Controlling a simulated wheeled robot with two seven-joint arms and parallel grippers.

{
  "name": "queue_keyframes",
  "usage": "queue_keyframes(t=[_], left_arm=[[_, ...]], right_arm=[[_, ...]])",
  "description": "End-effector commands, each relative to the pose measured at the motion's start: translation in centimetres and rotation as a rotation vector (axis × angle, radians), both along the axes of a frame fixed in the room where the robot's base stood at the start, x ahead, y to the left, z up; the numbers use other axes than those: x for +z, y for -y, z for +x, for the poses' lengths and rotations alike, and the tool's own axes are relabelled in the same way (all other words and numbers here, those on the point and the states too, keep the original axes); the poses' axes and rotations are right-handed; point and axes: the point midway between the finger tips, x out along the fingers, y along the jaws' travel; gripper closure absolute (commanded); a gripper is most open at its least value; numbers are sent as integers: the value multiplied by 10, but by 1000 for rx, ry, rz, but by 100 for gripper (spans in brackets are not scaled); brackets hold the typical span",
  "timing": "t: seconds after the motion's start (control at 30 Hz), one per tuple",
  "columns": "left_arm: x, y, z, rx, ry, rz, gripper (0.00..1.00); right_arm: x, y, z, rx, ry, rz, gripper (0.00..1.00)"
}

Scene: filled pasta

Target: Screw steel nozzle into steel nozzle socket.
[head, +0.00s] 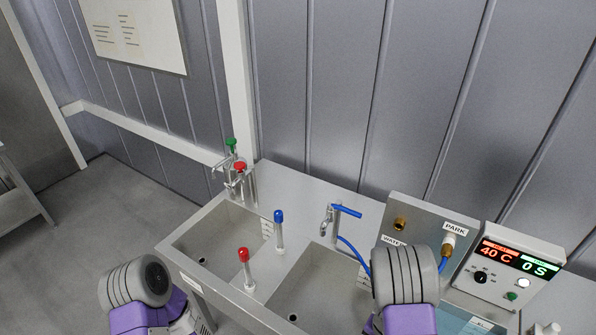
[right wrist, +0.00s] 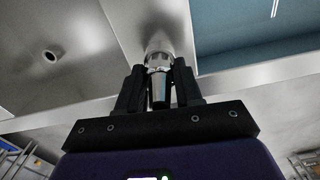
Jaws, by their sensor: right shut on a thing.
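In the right wrist view, my right gripper (right wrist: 158,80) is shut on the steel nozzle (right wrist: 158,92), a short metal tube between the two black fingers. A bright ring (right wrist: 159,62) shows at its far end, close to a shiny steel surface. I cannot tell whether it touches that surface or a socket. The steel nozzle socket cannot be made out for certain. In the head view my right forearm covers the right gripper and the nozzle. My left arm is at the lower left of the head view, and its gripper is out of sight.
A steel sink unit (head: 300,190) has two basins and several coloured taps. A steel panel (head: 425,222) carries a brass fitting (head: 400,224), labels reading WATER and PARK, and a blue hose (head: 353,250). A control box (head: 512,262) reads 40 C and 0 S.

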Motion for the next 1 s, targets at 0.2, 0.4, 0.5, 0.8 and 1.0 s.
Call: queue_keyframes(t=[0.2, 0.4, 0.5, 0.8, 1.0], left_arm=[[-2, 0, 0, 0, 0, 0, 55], [-2, 0, 0, 0, -1, 0, 55], [-2, 0, 0, 0, -1, 0, 55], [2, 0, 0, 0, -1, 0, 55], [4, 0, 0, 0, 0, 0, 55]], right_arm=[[-1, 1, 0, 1, 1, -1, 53], [-1, 0, 0, 2, 1, -1, 35], [-1, 0, 0, 2, 1, -1, 35], [0, 1, 0, 265, 1, 2, 35], [0, 0, 0, 613, 1, 2, 35]])
